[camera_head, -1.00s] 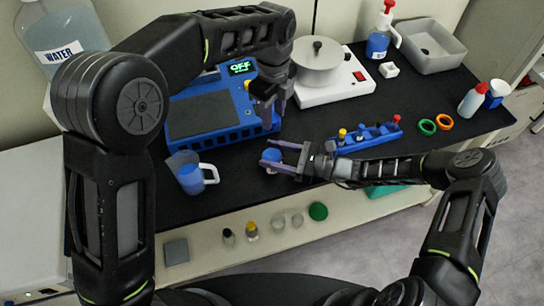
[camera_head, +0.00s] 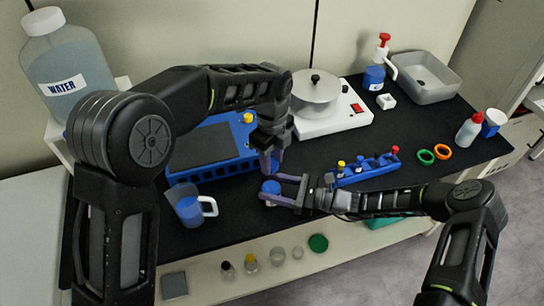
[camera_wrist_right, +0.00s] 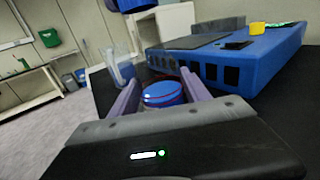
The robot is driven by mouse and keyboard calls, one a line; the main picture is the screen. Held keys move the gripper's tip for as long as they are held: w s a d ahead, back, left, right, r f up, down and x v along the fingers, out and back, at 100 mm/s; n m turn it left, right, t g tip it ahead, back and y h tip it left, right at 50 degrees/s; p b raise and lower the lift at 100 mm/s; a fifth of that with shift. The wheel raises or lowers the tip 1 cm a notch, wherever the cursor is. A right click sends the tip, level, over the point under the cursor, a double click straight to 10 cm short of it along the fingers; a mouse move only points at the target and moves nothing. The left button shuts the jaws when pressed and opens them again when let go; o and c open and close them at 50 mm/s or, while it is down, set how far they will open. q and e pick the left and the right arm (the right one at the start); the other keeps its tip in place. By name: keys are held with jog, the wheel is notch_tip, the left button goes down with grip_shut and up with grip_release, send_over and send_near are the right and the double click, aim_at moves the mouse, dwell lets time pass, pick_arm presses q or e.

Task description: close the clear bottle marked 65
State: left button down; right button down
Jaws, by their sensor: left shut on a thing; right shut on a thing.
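My right gripper (camera_head: 272,193) is shut on a small bottle (camera_head: 270,201) with blue at its top, low at the front edge of the black bench. In the right wrist view the bottle (camera_wrist_right: 163,94) is between the fingers, blue with a red line around it. I cannot read any marking. My left gripper (camera_head: 269,160) is just above the bottle, pointing down, shut on a small blue thing, possibly a cap, mostly hidden by the fingers. A dark blue thing (camera_wrist_right: 135,5) at the top of the right wrist view hangs above the bottle, apart from it.
A blue device (camera_head: 215,150) stands behind the grippers, and a jug with blue liquid (camera_head: 188,208) at their left. A blue rack (camera_head: 365,168) and green (camera_head: 426,157) and orange (camera_head: 442,152) rings lie to the right. A hot plate with pot (camera_head: 318,95) is behind.

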aim_at(271, 186)
pick_arm(q)
jog(key=shift+f, duration=0.15)
dwell(0.5)
jog(key=shift+f, duration=0.75)
jog(key=shift+f, duration=0.55)
dwell(0.5)
